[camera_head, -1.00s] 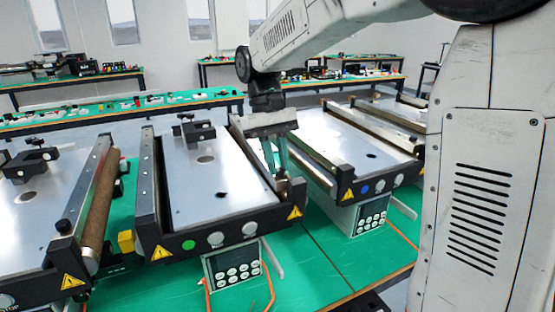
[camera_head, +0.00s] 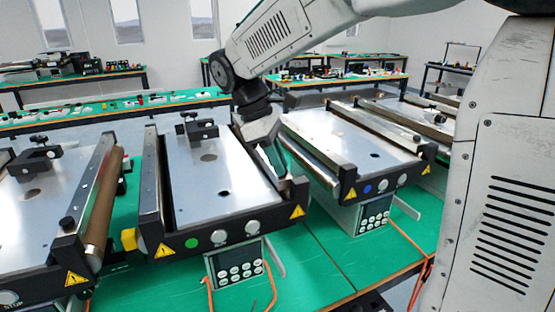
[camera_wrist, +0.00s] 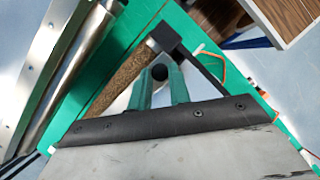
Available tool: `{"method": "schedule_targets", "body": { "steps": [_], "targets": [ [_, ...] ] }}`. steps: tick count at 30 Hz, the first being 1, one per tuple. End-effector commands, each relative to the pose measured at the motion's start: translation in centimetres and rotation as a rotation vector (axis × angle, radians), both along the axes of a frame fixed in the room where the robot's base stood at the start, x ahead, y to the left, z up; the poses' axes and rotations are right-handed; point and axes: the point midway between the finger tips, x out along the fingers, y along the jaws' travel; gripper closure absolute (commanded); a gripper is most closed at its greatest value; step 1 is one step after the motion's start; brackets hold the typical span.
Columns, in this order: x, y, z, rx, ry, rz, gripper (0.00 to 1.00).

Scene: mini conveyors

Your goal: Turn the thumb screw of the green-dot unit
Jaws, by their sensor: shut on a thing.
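The green-dot unit is the middle conveyor (camera_head: 222,190) in the head view, with a green dot (camera_head: 191,244) on its black front plate. My gripper (camera_head: 280,172) points down at the near right corner of this unit. In the wrist view, its two green fingers (camera_wrist: 159,85) are shut on a round black thumb screw (camera_wrist: 160,73), one finger on each side. The screw sits beside the end of a brown roller (camera_wrist: 122,80) and a black end block (camera_wrist: 163,37). In the head view the fingers hide the screw.
A blue-dot conveyor (camera_head: 350,140) stands close on the right, and another conveyor (camera_head: 40,215) with a brown roller on the left. A keypad box (camera_head: 238,264) with orange cables sits below the front plate. Green table top is clear at the front.

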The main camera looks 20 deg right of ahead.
Motion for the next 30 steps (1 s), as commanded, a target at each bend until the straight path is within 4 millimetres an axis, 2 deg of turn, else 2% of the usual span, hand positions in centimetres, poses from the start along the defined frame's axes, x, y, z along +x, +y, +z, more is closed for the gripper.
{"method": "schedule_targets", "body": {
  "steps": [10, 24, 25, 27, 30],
  "targets": [
    [-0.09, 0.07, 0.02, -0.001, -0.001, 0.11, 1.0],
    [-0.11, 0.06, -0.01, 0.0, 0.0, 0.12, 1.0],
    [-0.11, 0.06, -0.01, 0.0, 0.0, 0.12, 0.75],
    [-0.11, 0.06, -0.01, 0.0, 0.0, 0.12, 0.59],
    [-0.11, 0.06, -0.01, 0.0, 0.0, 0.12, 0.59]
  ]
}}
